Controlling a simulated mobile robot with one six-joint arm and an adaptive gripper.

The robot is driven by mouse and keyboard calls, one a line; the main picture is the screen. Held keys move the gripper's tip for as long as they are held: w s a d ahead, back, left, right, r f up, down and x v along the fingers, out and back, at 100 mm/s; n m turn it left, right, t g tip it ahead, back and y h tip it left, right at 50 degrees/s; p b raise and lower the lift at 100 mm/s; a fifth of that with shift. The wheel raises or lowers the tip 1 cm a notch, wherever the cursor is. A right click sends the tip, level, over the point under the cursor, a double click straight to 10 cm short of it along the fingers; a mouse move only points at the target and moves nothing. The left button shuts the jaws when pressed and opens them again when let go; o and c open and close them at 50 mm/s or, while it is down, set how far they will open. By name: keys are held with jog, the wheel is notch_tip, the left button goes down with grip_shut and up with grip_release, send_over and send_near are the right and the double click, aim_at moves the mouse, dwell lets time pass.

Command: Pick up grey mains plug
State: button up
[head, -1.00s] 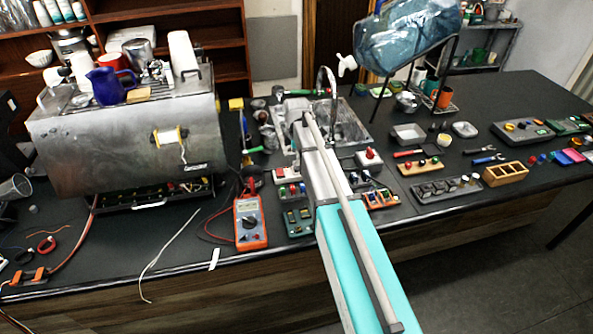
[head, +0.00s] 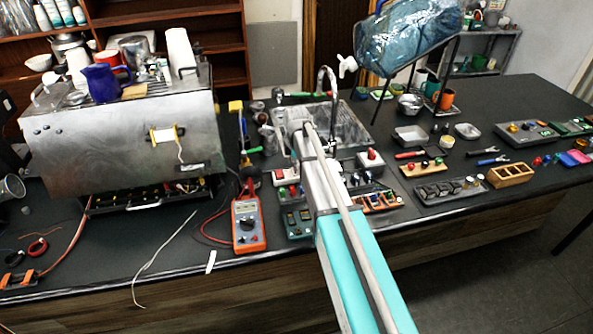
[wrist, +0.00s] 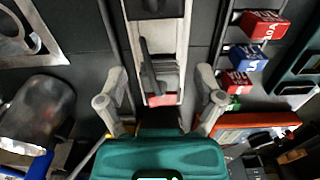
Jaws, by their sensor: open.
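I cannot pick out a grey mains plug for certain. In the wrist view, a pale tray or holder (wrist: 182,50) with a dark, narrow part (wrist: 150,70) and a red piece at its near end lies between and beyond my fingers; I cannot tell whether the dark part belongs to the plug. My gripper (wrist: 160,100) is open, with its two grey fingers wide apart and nothing seen held. In the head view my arm reaches over the bench towards the sink, and hides my gripper and what lies under it.
Red and blue fuse-like blocks (wrist: 246,58) lie right of my gripper. In the head view, the sink (head: 350,125) is beyond my arm, an orange multimeter (head: 248,225) left of it, and several small trays (head: 450,190) right. A steel brewer (head: 105,150) stands at left.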

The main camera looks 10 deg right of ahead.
grip_shut()
dwell(0.5)
jog(key=shift+r, duration=0.15)
notch_tip(320, 180, up, 3)
jog(key=p, duration=0.3)
jog(key=s+r+p, duration=0.9)
jog(key=s+p, duration=0.1)
jog(key=s, duration=0.4)
jog(key=shift+r, duration=0.35)
jog(key=shift+d, duration=0.1)
